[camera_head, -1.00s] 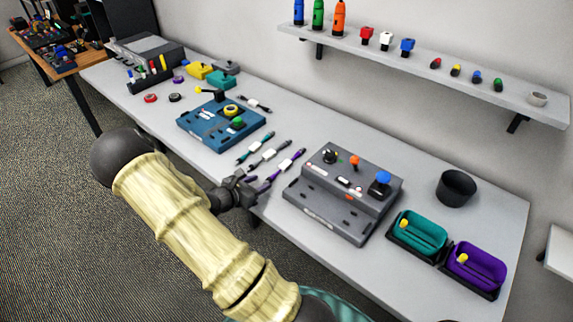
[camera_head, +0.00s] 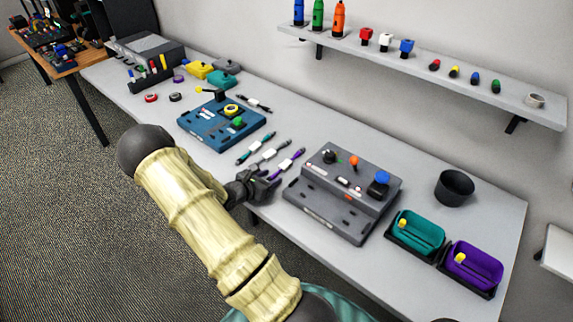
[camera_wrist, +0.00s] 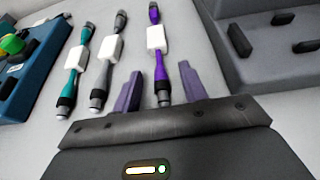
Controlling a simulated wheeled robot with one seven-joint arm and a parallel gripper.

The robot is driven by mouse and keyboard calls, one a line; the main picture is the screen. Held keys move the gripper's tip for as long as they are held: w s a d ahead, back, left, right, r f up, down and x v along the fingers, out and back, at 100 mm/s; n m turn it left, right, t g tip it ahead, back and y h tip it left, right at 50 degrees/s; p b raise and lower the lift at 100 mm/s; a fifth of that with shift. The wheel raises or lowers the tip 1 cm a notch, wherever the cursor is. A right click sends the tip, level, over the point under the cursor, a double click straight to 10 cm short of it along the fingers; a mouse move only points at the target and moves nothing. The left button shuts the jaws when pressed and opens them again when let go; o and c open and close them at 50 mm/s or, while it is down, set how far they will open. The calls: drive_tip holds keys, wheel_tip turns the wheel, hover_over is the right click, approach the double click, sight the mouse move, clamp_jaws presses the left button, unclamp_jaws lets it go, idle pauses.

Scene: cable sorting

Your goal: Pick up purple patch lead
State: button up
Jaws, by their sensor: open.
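The purple patch lead (camera_head: 287,163) lies on the table between the blue panel and the grey panel, with a white label on its middle. In the wrist view the lead (camera_wrist: 158,65) runs away from me, its near black-and-metal end between my two purple-grey fingers. My gripper (camera_head: 266,188) is low at the table's front edge in the head view.
A grey lead (camera_wrist: 110,55) and a teal lead (camera_wrist: 76,68) lie left of the purple one. The grey panel (camera_head: 325,208) stands close on the right, the blue panel (camera_head: 205,135) on the left. Teal (camera_head: 419,229) and purple (camera_head: 474,263) trays sit further right.

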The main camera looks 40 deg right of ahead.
drive_tip(key=shift+c, duration=0.2)
clamp_jaws()
wheel_tip(320, 180, up, 10)
drive_tip(key=shift+b, duration=0.35)
idle(0.4)
